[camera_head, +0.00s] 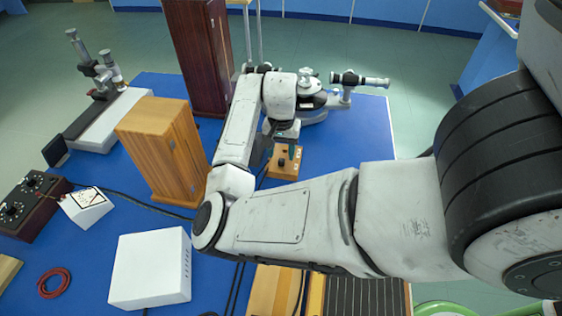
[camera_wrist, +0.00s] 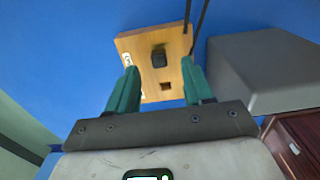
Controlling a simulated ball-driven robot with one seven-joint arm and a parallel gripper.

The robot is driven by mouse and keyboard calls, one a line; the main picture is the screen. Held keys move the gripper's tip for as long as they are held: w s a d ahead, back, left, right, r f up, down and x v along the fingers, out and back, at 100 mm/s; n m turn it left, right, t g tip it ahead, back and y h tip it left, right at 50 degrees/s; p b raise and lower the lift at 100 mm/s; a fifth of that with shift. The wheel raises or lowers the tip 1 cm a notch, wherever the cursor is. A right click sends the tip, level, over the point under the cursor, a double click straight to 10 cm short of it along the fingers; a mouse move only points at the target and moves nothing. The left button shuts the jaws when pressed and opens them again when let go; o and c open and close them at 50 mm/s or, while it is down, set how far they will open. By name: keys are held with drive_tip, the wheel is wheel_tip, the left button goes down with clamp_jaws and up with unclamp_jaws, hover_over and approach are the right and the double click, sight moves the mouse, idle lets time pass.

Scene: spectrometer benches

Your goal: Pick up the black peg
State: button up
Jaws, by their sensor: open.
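The black peg (camera_wrist: 158,57) stands on a small wooden block (camera_wrist: 135,42), which also has a dark square hole beside the peg. In the wrist view the peg shows between the two green fingertips of my gripper (camera_wrist: 159,66), with space on both sides. The gripper is open and empty. In the head view the wooden block (camera_head: 291,168) sits on the blue table just below my gripper (camera_head: 284,142). The peg is too small and partly covered there to make out clearly.
A tall wooden box (camera_head: 160,140) and a dark red cabinet (camera_head: 200,50) stand left of my forearm. An optical instrument (camera_head: 312,95) stands behind the block. Black cables (camera_wrist: 198,25) run past the block. A grey box (camera_wrist: 265,75) is close beside it.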

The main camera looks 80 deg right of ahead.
sight(281, 160)
drive_tip(key=shift+a+f, duration=0.1)
drive_tip(key=shift+f, duration=1.4)
clamp_jaws()
